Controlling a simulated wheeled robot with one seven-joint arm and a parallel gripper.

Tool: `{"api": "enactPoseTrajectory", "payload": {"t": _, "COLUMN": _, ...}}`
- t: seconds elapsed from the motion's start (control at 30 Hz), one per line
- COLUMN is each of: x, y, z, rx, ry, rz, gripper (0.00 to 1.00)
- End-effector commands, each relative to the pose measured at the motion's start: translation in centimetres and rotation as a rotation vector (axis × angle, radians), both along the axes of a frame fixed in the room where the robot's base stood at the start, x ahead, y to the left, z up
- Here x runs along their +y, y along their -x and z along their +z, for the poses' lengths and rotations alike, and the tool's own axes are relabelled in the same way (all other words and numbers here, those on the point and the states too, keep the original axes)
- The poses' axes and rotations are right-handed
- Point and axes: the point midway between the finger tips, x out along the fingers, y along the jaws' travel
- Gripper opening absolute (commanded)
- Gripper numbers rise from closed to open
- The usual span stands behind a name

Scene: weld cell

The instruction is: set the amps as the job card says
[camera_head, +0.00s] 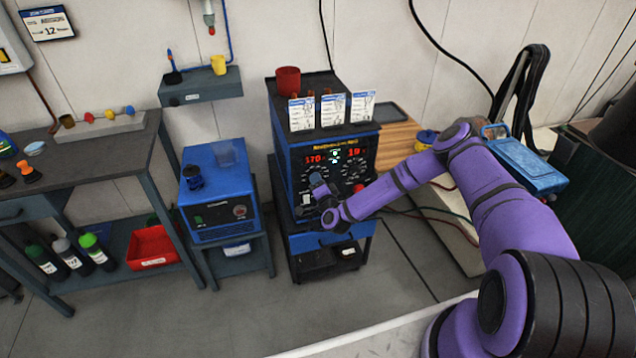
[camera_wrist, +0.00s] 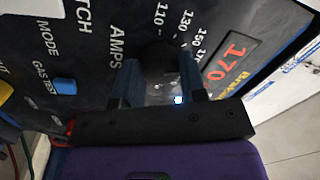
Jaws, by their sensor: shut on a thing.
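The blue and black welding machine (camera_head: 280,158) stands in the middle of the head view. My gripper (camera_head: 317,184) is at the machine's front panel. In the wrist view my gripper (camera_wrist: 160,85) has its two fingers shut around the dark amps knob (camera_wrist: 158,58), beside the AMPS lettering and a scale with 110, 130 and 150. The knob's pointer is hidden. Three white cards (camera_head: 333,109) stand on top of the machine; their small print is unreadable.
A second red display (camera_head: 356,152) and a red-capped knob (camera_head: 358,188) are on the same panel. A red cup (camera_head: 288,80) stands on the machine's top. A smaller blue unit (camera_head: 218,190) stands to the left. A light blue case (camera_head: 528,165) lies behind my arm.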

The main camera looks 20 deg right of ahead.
Motion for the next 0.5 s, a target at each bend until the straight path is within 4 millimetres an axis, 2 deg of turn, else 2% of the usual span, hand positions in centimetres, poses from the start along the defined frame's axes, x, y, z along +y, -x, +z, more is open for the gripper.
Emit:
{"api": "enactPoseTrajectory", "payload": {"t": 0.27, "x": 0.03, "y": 0.10, "z": -0.13, "rx": 0.003, "ry": 0.000, "rz": 0.001, "gripper": 0.15}}
{"api": "enactPoseTrajectory", "payload": {"t": 0.3, "x": 0.03, "y": 0.10, "z": -0.13, "rx": 0.003, "ry": 0.001, "rz": 0.001, "gripper": 0.48}}
{"api": "enactPoseTrajectory", "payload": {"t": 0.37, "x": 0.03, "y": 0.09, "z": -0.12, "rx": 0.003, "ry": 0.001, "rz": 0.001, "gripper": 0.61}}
{"api": "enactPoseTrajectory", "payload": {"t": 0.5, "x": 0.02, "y": 0.06, "z": -0.07, "rx": 0.001, "ry": 0.001, "rz": 0.000, "gripper": 0.64}}
